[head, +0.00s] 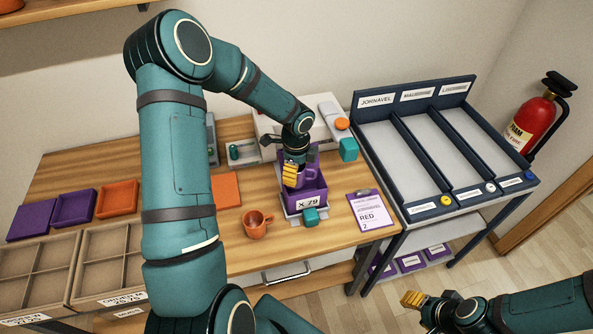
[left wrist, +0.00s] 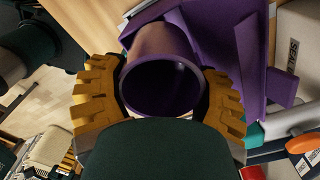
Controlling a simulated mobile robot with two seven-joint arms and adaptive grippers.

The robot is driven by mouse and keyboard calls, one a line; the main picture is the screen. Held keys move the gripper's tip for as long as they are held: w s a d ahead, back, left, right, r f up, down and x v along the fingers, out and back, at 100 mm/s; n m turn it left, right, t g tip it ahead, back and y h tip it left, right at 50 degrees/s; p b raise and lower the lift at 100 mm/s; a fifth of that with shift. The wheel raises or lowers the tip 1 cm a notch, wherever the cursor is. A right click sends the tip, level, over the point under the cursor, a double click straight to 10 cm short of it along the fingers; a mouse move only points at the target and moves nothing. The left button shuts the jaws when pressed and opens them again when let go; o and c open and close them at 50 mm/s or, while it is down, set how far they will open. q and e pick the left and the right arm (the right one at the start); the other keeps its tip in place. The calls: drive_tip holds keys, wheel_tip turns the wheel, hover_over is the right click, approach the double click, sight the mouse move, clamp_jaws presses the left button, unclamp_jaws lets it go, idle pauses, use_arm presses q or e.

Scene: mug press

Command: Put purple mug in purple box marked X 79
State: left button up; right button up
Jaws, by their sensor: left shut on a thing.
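The purple box (head: 318,191) with the white label X 79 sits in a light-coloured press stand with teal knobs, near the table's front edge. My left gripper (head: 294,176) is over the box opening, its yellow fingers pointing down. In the left wrist view the purple mug (left wrist: 158,45) lies between the yellow fingers of this gripper, which are shut on it from both sides, its round rim facing the camera. The box also shows behind the mug in that view (left wrist: 222,38). The mug's depth in the box is unclear. My right gripper (head: 413,300) is at the lower right, away from the table.
An orange mug (head: 257,224) stands left of the press. A clipboard (head: 368,212) reading RED 2 lies to its right. Purple trays (head: 38,215), orange trays and wooden dividers are at left. A dark sorting rack (head: 412,150) stands right, with a fire extinguisher (head: 532,122) beyond.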

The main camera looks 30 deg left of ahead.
use_arm(q)
drive_tip(key=shift+f, duration=0.2)
drive_tip(key=shift+f+b, duration=0.45)
drive_tip(key=shift+f, duration=0.05)
